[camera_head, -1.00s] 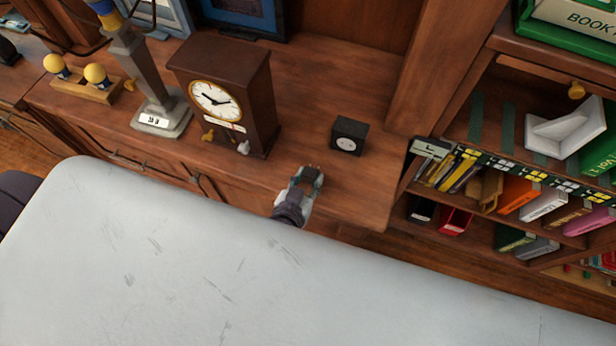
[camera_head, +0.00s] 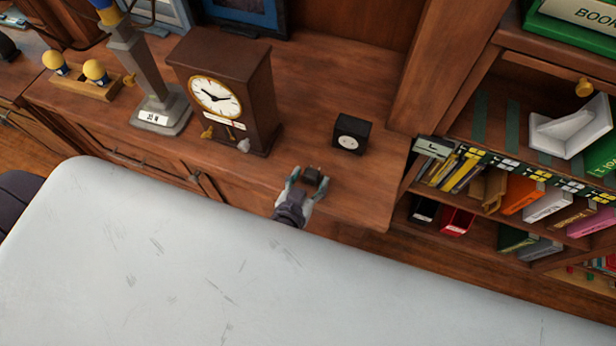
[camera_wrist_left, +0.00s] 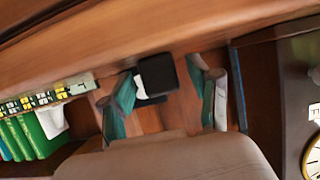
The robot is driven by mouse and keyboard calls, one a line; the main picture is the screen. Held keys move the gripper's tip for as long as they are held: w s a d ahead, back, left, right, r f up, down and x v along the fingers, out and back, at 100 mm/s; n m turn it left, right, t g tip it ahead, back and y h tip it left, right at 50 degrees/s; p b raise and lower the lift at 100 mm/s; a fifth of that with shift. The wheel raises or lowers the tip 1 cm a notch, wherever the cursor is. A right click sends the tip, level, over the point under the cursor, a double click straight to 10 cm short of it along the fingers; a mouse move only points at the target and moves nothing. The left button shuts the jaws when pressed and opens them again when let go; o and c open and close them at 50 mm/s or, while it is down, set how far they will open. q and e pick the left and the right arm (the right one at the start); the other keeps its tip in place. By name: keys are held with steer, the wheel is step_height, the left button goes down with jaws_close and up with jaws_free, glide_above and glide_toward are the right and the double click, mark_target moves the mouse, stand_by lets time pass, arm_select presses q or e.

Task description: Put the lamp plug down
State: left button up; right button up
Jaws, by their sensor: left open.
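I cannot tell for sure whether that block is the plug or the socket box. A small black box with a round white socket face (camera_head: 352,133) stands behind and to the right of the plug. My right gripper is not in view.
A brown clock (camera_head: 224,92) stands left of the gripper. A grey lamp-like column (camera_head: 146,75) and a wooden stand with yellow knobs (camera_head: 84,84) are farther left. A bookcase (camera_head: 500,226) is at the right. A pale surface (camera_head: 200,260) fills the foreground.

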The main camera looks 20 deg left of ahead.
arm_select(q)
steer(key=shift+r, duration=0.25)
steer(key=shift+r+p, duration=0.4)
steer(key=shift+p, duration=0.2)
steer(key=b+v, duration=0.3)
steer(key=v, duration=0.9)
steer(key=s+a+f+m+g, duration=0.1)
steer(key=s+f+g, duration=0.25)
steer(key=f, duration=1.15)
steer(key=s+a+f+m+g, duration=0.1)
steer(key=s+f+m+g, duration=0.2)
steer(key=f, duration=1.2)
steer(key=s+a+f+n+g, duration=0.2)
steer(key=s+a+f+g, duration=0.4)
steer(key=s+f, duration=0.8)
steer(key=a+f, duration=0.1)
steer(key=a, duration=0.2)
steer(key=shift+a+f, duration=0.2)
steer(key=shift+a, duration=0.05)
